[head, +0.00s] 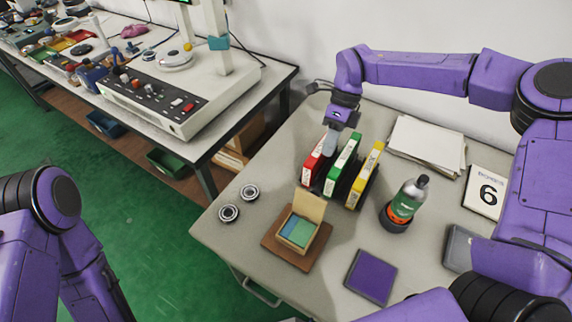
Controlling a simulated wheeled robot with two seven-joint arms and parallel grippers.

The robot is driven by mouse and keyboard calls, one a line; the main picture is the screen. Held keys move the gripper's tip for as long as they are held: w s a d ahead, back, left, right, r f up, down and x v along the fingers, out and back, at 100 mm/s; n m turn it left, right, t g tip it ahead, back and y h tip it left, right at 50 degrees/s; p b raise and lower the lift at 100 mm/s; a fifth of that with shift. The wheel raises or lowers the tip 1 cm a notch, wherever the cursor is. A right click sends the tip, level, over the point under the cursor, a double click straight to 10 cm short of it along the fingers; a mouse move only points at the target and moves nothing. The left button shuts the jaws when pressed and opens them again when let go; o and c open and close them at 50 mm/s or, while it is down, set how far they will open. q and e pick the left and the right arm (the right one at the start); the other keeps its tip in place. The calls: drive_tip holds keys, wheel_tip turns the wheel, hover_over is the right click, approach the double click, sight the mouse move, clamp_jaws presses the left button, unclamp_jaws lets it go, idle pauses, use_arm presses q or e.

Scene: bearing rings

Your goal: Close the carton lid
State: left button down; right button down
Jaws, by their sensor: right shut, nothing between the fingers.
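A small open carton (297,231) stands on a brown board (291,258) near the table's front. Its tan lid (311,205) stands up at the carton's back edge. Blue and green contents show inside. My right gripper (331,143) points down above the red and green binders, behind the carton and apart from its lid. It is shut and empty. My left arm is at the lower left; its gripper is out of the picture.
Red (313,160), green (342,163) and yellow (365,175) binders stand behind the carton. Two bearing rings (229,212) lie to its left. A bottle (408,198) in a dark holder and a purple pad (371,277) are to the right. Papers (427,144) lie at the back.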

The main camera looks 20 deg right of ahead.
sight(312, 202)
drive_tip(key=p+x, duration=0.2)
drive_tip(key=x, duration=0.8)
drive_tip(key=shift+p, duration=0.35)
drive_tip(key=shift+a, duration=0.3)
